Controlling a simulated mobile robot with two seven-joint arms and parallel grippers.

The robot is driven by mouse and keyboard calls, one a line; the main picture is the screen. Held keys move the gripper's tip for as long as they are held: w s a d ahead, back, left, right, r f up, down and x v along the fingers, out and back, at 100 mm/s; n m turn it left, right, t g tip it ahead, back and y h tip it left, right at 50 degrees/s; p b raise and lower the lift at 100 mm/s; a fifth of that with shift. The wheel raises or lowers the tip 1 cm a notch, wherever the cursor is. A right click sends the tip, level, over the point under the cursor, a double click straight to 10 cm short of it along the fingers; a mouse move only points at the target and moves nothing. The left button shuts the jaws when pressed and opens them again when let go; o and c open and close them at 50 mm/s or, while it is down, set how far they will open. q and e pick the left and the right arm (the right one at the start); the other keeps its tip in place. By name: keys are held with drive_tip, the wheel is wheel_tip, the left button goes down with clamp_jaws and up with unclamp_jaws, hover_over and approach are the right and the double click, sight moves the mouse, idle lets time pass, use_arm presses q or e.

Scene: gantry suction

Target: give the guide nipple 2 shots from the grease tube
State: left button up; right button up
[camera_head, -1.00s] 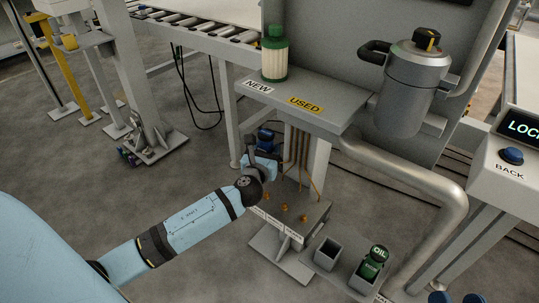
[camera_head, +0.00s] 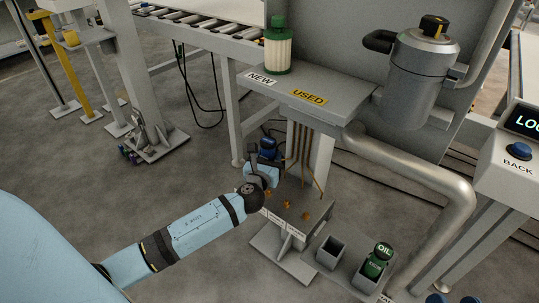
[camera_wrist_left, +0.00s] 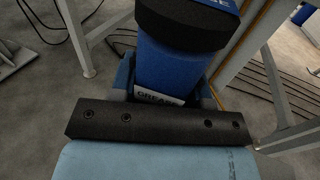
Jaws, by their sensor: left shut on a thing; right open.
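My left gripper (camera_head: 266,162) is shut on the grease tube (camera_head: 267,143), a blue cylinder with a black end. In the left wrist view the tube (camera_wrist_left: 178,62) stands between the fingers, its GREASE label partly hidden by the gripper. The tube is beside the grey column, at the back left of a grey block (camera_head: 299,228). Small orange nipples (camera_head: 285,204) sit on the block's top; which one is the guide nipple I cannot tell, as the front labels are too small. The tube's tip is hidden. My right gripper (camera_head: 454,299) shows only its fingertips at the bottom edge, apart and empty.
Copper pipes (camera_head: 303,155) rise behind the nipples. A shelf (camera_head: 335,101) marked NEW and USED overhangs them, with a green-capped filter (camera_head: 278,50) on it. A green OIL container (camera_head: 377,261) stands in a holder beside an empty one (camera_head: 330,252). A thick pipe (camera_head: 440,190) bends down at right.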

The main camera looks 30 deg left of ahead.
use_arm(q)
drive_tip(key=shift+f+b, duration=0.3)
drive_tip(key=shift+f, duration=0.4)
idle(0.4)
drive_tip(key=shift+r, duration=0.2)
drive_tip(key=shift+r+p, duration=0.45)
drive_tip(key=shift+p, duration=0.35)
drive_tip(key=shift+f+b, duration=0.35)
drive_tip(key=shift+f, duration=0.25)
drive_tip(key=shift+r, duration=0.15)
drive_tip(key=shift+r+p, duration=0.5)
drive_tip(key=shift+p, duration=0.3)
